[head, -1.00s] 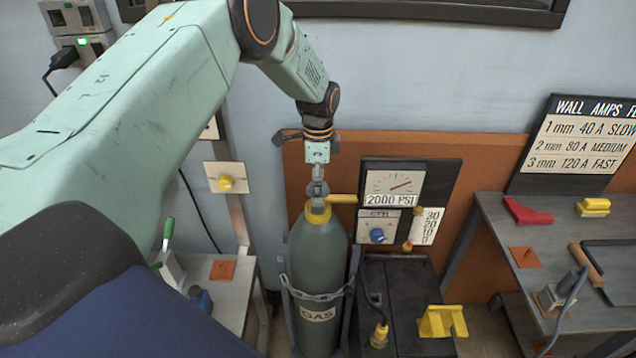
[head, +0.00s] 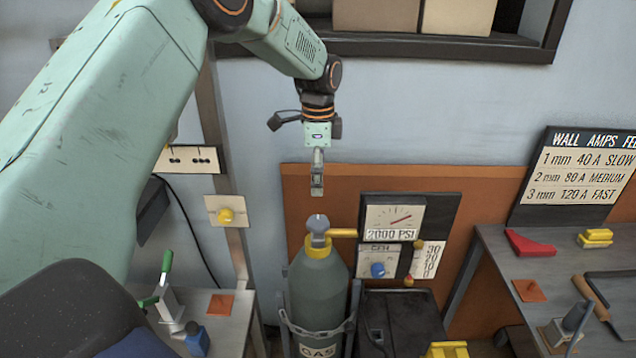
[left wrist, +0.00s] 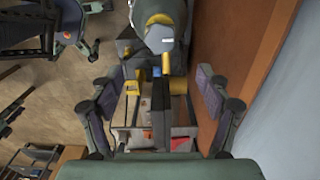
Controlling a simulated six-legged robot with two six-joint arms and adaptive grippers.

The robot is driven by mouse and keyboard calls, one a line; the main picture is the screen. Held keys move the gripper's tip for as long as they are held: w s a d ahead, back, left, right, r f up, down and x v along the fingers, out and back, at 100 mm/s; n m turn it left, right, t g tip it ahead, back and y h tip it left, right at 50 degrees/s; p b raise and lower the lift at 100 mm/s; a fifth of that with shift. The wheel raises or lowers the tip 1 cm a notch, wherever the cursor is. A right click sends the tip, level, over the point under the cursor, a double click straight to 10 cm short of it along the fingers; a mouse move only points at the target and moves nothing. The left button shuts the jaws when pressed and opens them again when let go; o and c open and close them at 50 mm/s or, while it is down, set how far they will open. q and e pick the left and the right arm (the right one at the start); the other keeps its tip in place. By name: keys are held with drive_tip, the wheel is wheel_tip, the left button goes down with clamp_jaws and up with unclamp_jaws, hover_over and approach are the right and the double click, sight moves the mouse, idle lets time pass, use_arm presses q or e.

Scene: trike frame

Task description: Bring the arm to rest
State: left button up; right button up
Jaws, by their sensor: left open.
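My left arm comes in from the left of the head view, and its gripper (head: 317,185) points down above the grey gas cylinder (head: 318,285). A small gap separates the fingers from the grey valve knob (head: 318,224) on top of the cylinder. In the left wrist view, the two fingers of my left gripper (left wrist: 155,88) stand wide apart with nothing held between them. A rounded grey-green body with a yellow band, probably the cylinder (left wrist: 162,28), shows at the top of that view. My right gripper is not in view.
A gauge panel (head: 446,208) stands right of the cylinder, joined by a yellow pipe. A grey bench (head: 492,262) is at the right, and a small side table (head: 227,328) is at the left. A dark shelf (head: 400,45) hangs above; open wall lies between.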

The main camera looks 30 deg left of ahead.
sight(318, 221)
use_arm(q)
wheel_tip(318, 221, down, 12)
idle(0.9)
drive_tip(key=shift+r, duration=0.2)
